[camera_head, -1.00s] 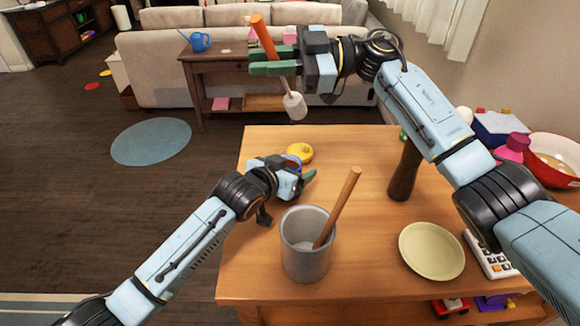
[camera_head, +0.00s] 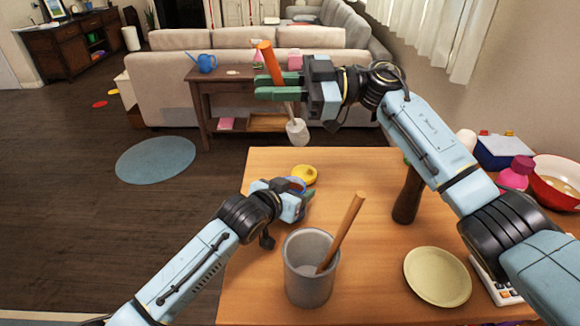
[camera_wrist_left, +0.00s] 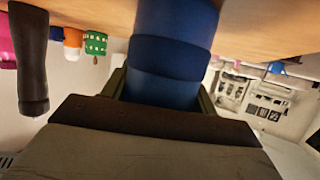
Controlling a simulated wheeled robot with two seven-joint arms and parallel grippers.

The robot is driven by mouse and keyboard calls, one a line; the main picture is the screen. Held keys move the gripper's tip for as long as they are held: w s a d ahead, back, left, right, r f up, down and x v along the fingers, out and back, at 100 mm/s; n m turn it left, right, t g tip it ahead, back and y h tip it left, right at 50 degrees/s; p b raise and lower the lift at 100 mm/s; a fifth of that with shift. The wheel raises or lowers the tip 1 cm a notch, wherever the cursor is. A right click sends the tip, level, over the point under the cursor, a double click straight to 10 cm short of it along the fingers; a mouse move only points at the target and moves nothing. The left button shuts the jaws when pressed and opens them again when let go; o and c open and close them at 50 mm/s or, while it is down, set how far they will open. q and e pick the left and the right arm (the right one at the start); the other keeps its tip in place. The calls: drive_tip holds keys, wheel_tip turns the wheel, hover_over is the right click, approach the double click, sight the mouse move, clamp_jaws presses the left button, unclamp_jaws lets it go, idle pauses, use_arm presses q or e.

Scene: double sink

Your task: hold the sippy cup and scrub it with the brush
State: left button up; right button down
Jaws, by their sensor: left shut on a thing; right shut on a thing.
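The blue sippy cup (camera_head: 297,184) stands out only partly in the head view, hidden by my left gripper (camera_head: 300,200). That gripper is shut on it, low over the table's left part. In the left wrist view the cup (camera_wrist_left: 173,45) fills the space between the fingers. My right gripper (camera_head: 279,88) is shut on the orange handle of the brush (camera_head: 269,62). It holds the brush tilted, high above the table's far edge. The white brush head (camera_head: 298,131) points down, above the cup and apart from it.
A yellow round piece (camera_head: 305,174) shows just behind the cup; I cannot tell whether it is attached. A grey canister (camera_head: 308,273) with a wooden handle stands in front. A pale plate (camera_head: 437,277) and a dark brown upright object (camera_head: 407,195) are to the right. A red-rimmed bowl (camera_head: 557,180) is far right.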

drive_tip(key=m+y, duration=0.1)
drive_tip(key=f+m+y, duration=0.1)
drive_tip(key=m, duration=0.1)
drive_tip(key=shift+d+f, duration=0.3)
drive_tip(key=shift+d, duration=0.1)
drive_tip(key=shift+f, duration=6.55)
drive_tip(key=shift+d, duration=0.1)
